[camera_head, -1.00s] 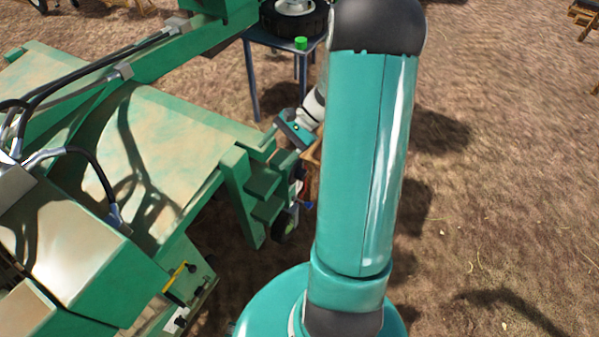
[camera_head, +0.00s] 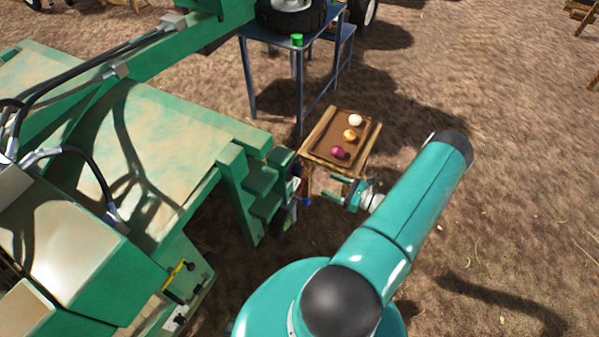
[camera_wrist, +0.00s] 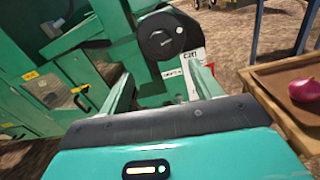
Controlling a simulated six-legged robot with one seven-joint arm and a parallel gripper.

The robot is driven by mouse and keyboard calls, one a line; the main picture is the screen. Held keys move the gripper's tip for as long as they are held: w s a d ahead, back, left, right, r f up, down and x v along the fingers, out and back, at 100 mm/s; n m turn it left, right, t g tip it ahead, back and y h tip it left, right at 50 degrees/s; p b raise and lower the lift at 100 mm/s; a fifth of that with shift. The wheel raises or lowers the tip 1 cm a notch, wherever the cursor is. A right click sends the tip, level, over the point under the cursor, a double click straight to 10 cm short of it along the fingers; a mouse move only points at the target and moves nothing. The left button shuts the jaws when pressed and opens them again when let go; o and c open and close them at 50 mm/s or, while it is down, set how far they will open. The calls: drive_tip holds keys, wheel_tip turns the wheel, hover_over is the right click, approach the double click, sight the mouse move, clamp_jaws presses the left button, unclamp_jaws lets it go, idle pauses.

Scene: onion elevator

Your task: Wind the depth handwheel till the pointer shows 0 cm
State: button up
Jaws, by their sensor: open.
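A wooden tray table (camera_head: 317,150) with a white, a yellow and a purple onion (camera_head: 338,153) stands close beyond my gripper. A blue metal table (camera_head: 270,45) holding a tyre and a green item is farther back. Open soil lies to the right.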

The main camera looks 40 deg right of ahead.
sight(302, 173)
drive_tip(key=x, duration=1.3)
drive_tip(key=shift+w+f, duration=0.25)
drive_tip(key=shift+w, duration=0.05)
drive_tip(key=c, duration=1)
